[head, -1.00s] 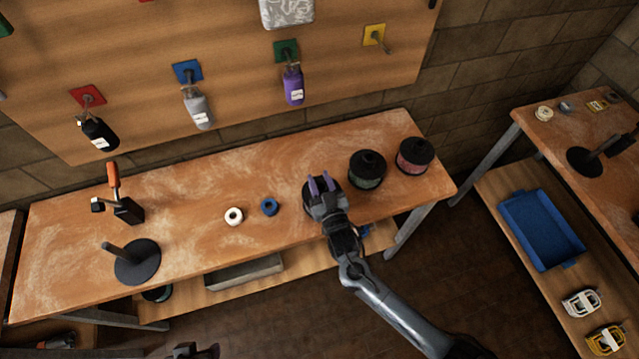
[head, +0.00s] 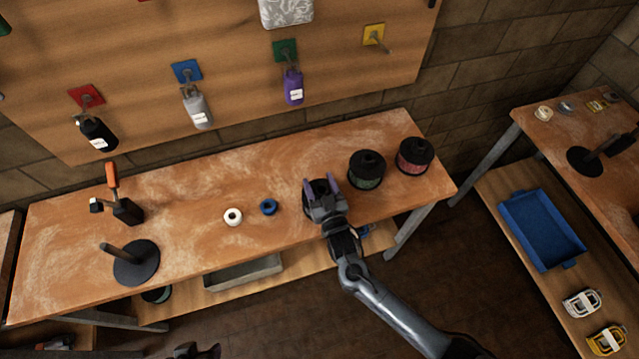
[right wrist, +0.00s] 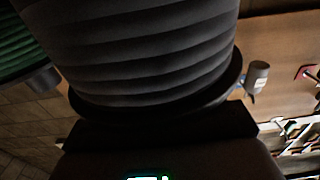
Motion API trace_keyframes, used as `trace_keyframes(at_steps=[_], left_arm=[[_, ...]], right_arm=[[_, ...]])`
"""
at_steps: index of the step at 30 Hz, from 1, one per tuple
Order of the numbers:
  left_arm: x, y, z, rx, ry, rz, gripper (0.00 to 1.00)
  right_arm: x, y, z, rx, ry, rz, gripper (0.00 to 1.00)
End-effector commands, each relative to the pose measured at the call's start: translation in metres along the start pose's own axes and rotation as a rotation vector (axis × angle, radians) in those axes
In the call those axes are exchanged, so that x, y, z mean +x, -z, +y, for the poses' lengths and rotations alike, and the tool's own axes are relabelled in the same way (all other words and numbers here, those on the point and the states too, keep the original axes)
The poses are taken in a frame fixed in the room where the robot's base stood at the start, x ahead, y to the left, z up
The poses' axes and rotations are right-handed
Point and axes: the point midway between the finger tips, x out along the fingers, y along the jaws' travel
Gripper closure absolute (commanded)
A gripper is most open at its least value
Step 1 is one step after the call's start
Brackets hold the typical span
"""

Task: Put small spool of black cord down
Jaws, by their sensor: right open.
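The small spool of black cord (head: 320,187) is on the wooden workbench (head: 190,190), towards its right part. It is mostly hidden by my right gripper in the head view. My right gripper (head: 321,185) is open, its two purple fingers spread on either side of the spool. In the right wrist view the spool (right wrist: 150,50) fills the upper middle, with ribbed black windings and a dark flange close to the gripper. Whether a finger still touches it I cannot tell. A dark part at the bottom edge of the head view may be my left gripper (head: 193,350); its jaws are not clear.
Two larger spools, one with green (head: 366,170) and one with pink (head: 413,156), stand right of the gripper. A black stand (head: 137,262) is farther left. Bottles hang on the board behind.

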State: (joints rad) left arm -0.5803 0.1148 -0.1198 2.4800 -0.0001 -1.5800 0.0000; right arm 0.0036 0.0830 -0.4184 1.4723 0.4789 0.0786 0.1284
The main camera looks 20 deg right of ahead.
Motion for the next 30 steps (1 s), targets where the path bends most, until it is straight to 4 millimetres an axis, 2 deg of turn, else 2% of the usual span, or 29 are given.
trace_keyframes(at_steps=[4, 8, 21, 27, 30], left_arm=[[-0.004, 0.001, -0.001, 0.005, 0.004, -0.001, 0.49], [-0.003, 0.000, -0.002, 0.009, 0.007, -0.001, 0.49], [-0.004, 0.001, -0.002, 0.008, 0.006, -0.001, 0.49], [-0.004, 0.001, 0.000, 0.001, 0.000, 0.000, 0.49], [-0.004, 0.001, 0.001, -0.002, -0.002, 0.000, 0.49]], right_arm=[[0.000, 0.006, 0.000, 0.000, 0.000, 0.001, 0.38], [-0.014, 0.002, 0.000, -0.001, 0.001, -0.002, 0.38], [-0.091, 0.002, 0.000, 0.001, 0.000, -0.003, 0.38], [-0.113, 0.003, 0.000, -0.001, 0.001, -0.001, 0.38], [-0.118, 0.003, 0.000, 0.000, 0.001, -0.001, 0.38]])
